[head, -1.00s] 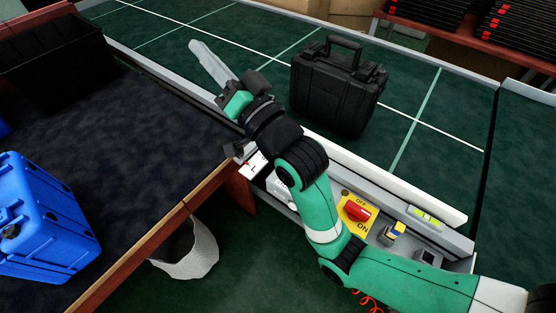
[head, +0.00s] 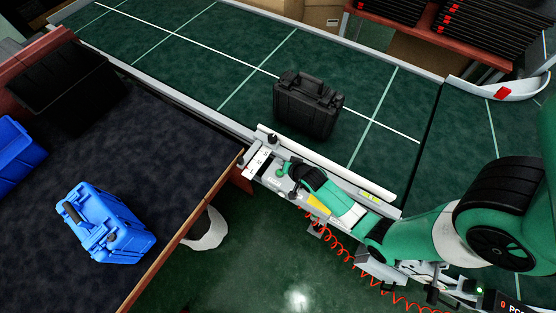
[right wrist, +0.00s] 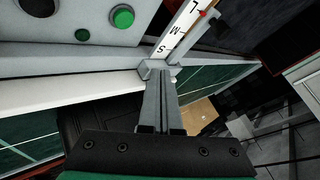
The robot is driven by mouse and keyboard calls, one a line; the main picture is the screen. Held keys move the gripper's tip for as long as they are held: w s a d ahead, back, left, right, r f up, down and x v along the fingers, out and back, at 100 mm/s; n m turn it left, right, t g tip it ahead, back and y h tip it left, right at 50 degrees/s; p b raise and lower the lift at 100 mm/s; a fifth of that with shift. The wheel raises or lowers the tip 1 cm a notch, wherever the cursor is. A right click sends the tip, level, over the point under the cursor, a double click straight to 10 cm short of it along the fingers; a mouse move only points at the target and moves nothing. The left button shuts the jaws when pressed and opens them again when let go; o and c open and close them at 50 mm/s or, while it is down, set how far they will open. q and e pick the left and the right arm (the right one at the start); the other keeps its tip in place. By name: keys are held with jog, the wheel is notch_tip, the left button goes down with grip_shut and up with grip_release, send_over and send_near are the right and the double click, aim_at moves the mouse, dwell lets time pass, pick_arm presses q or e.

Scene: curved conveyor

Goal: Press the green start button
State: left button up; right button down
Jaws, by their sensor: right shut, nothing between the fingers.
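The green start button (right wrist: 122,17) is a bright round button on a light grey panel (right wrist: 70,55) at the top of the right wrist view. My right gripper (right wrist: 157,70) is shut and empty. Its fingertips show below and to the right of the button in the wrist view, apart from it in the picture. In the head view the right gripper (head: 284,171) is low over the control strip at the conveyor's near edge. My left gripper is not in view.
A black case (head: 308,105) stands on the green conveyor (head: 235,65). A dark round knob (right wrist: 38,6) and a small dark green light (right wrist: 82,35) sit near the button. A blue case (head: 108,225) lies on the dark table (head: 165,165). A red coiled cable (head: 345,250) hangs below my arm.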

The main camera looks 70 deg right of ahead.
jog(key=shift+d+r, duration=0.2)
jog(key=shift+r, duration=0.05)
jog(key=b, duration=0.8)
send_over(281, 174)
notch_tip(281, 174, down, 8)
jog(key=shift+s+r, duration=0.1)
jog(key=shift+f, duration=0.5)
dwell(1.2)
jog(key=shift+f+b, duration=0.4)
jog(key=shift+b, duration=0.15)
